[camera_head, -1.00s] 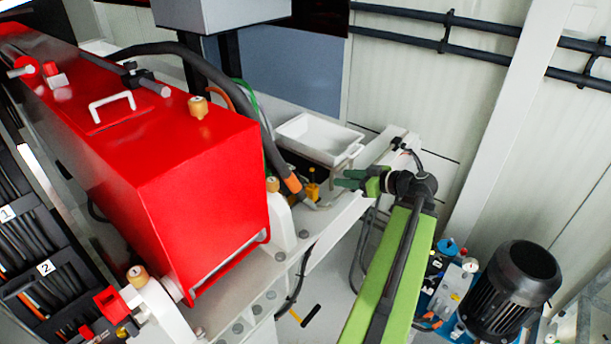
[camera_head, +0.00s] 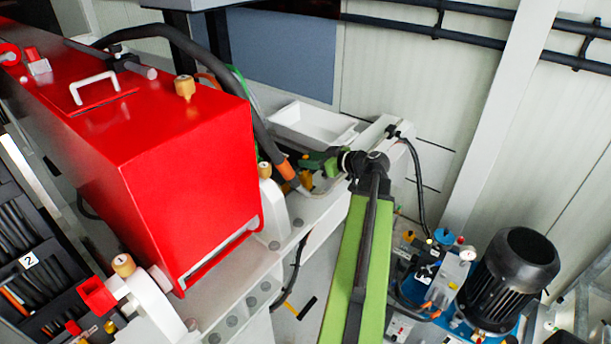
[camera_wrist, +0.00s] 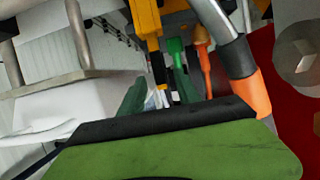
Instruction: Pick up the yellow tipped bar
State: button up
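I cannot tell whether this is the yellow tipped bar. In the head view a short black bar (camera_head: 307,308) lies low by the floor, with a yellow piece beside it, well away from my gripper.
The hose (camera_wrist: 238,58) with its orange band (camera_wrist: 250,92) runs right of the fingers. A red housing (camera_head: 165,170) fills the left. A white tray (camera_head: 310,127) stands behind the gripper. A black motor (camera_head: 512,275) stands at the lower right.

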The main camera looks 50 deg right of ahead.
jog(key=b+x, duration=0.2)
jog(key=x, duration=0.3)
jog(key=shift+a+f, duration=0.1)
jog(key=shift+f, duration=0.1)
jog(key=shift+r, duration=0.1)
jog(key=shift+c, duration=0.3)
grip_shut()
dwell(0.8)
